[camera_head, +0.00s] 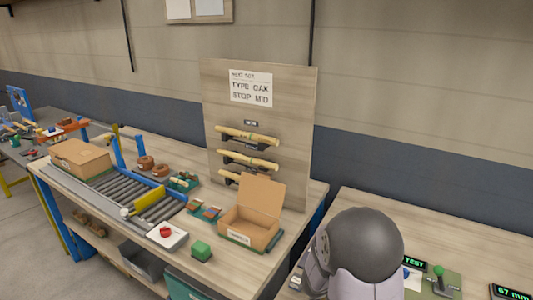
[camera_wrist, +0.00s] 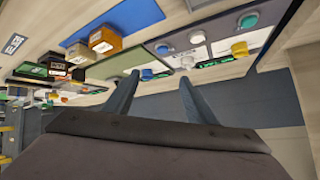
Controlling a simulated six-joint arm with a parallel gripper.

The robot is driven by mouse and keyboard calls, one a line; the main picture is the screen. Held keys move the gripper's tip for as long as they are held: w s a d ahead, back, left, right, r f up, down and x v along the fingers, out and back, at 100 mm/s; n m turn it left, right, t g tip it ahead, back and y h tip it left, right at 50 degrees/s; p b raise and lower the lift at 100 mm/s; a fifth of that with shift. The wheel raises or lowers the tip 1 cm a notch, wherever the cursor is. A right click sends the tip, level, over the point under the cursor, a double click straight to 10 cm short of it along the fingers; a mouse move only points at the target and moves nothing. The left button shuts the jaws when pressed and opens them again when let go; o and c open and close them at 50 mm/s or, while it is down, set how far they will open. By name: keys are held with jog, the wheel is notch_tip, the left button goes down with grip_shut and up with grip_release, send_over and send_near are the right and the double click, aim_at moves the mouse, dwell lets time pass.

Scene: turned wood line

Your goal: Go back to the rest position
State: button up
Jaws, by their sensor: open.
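My gripper (camera_wrist: 159,80) shows in the wrist view, its two dark fingers spread apart. It is open, with nothing between the fingertips. Beyond the fingertips is a bench surface with several small coloured parts, seen tilted. In the head view a rounded dark grey and pale part of my arm is at the lower right, in front of the right bench. The gripper's fingers cannot be made out there.
An open cardboard box (camera_head: 250,222), a roller conveyor (camera_head: 118,190) and a red button box (camera_head: 167,236) stand on the left bench. A wooden panel (camera_head: 290,95) with rods rises behind. A green joystick panel (camera_head: 440,281) is on the right bench. The wrist view shows an orange box (camera_wrist: 105,41).

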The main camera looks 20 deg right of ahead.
jog(key=w+a+r+n+t+y+p, duration=0.1)
jog(key=a+r+n+y+p, duration=0.3)
jog(key=a, duration=0.6)
jog(key=w+a+r+n+t+y+p, duration=0.15)
jog(key=a+r+n+y, duration=0.3)
jog(key=a, duration=0.65)
jog(key=s+a+r+n+g+p, duration=0.1)
jog(key=s+a+n+g+p, duration=0.15)
jog(key=s, duration=0.35)
jog(key=s+a+r+n+g+y+p, duration=0.1)
jog(key=s+r+n+g, duration=0.15)
jog(key=s, duration=0.45)
jog(key=s+a+r+n+g+p, duration=0.1)
jog(key=s+a+n+g, duration=0.15)
jog(key=s, duration=0.35)
notch_tip(320, 180, down, 17)
jog(key=d+t+b, duration=0.1)
jog(key=b, duration=1.5)
jog(key=shift+n, duration=0.3)
jog(key=shift+w, duration=0.1)
